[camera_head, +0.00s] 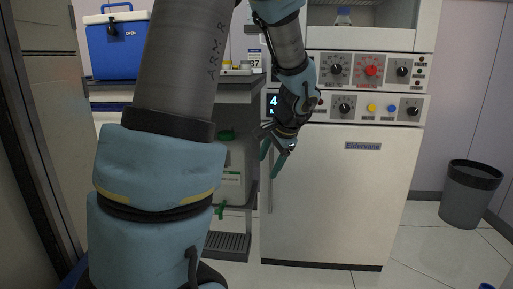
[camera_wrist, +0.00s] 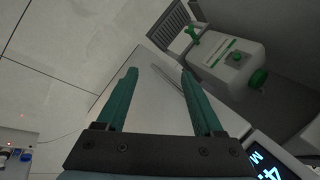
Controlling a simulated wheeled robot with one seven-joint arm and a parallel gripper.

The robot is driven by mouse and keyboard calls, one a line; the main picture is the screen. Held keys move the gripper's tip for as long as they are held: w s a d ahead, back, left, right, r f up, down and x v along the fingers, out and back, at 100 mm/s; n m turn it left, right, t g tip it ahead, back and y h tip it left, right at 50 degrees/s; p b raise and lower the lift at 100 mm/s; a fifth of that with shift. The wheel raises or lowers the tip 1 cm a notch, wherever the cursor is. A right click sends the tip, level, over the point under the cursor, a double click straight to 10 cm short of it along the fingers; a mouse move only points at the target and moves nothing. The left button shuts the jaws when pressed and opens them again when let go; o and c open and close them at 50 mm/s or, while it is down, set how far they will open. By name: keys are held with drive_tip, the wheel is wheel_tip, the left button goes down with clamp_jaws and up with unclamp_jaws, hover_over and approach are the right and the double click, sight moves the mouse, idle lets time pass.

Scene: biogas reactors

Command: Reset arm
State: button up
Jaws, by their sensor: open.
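In the wrist view my gripper (camera_wrist: 158,85) is open with nothing between the fingers. The pale cabinet front (camera_wrist: 150,75) shows behind the fingers there. Part of the cabinet's left side is hidden by my arm and gripper in the head view.
A white jug with green caps (camera_wrist: 232,62) stands left of the cabinet. A blue cool box (camera_head: 117,45) is at the upper left. A grey bin (camera_head: 469,195) stands at the right. Floor between cabinet and bin is clear.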

drive_tip(key=s+a+f+n+g+h, duration=0.25)
drive_tip(key=s+a+n, duration=0.25)
drive_tip(key=s, duration=0.3)
drive_tip(key=s+a+f+n+g+h, duration=0.1)
drive_tip(key=s+a+f+n, duration=0.2)
drive_tip(key=s+a+n, duration=0.35)
wheel_tip(320, 180, up, 34)
drive_tip(key=d+m+p, duration=0.1)
drive_tip(key=p, duration=3.2)
drive_tip(key=shift+s+f+p, duration=0.25)
drive_tip(key=shift+p, duration=0.05)
drive_tip(key=shift+d+t, duration=0.1)
drive_tip(key=shift+t, duration=0.15)
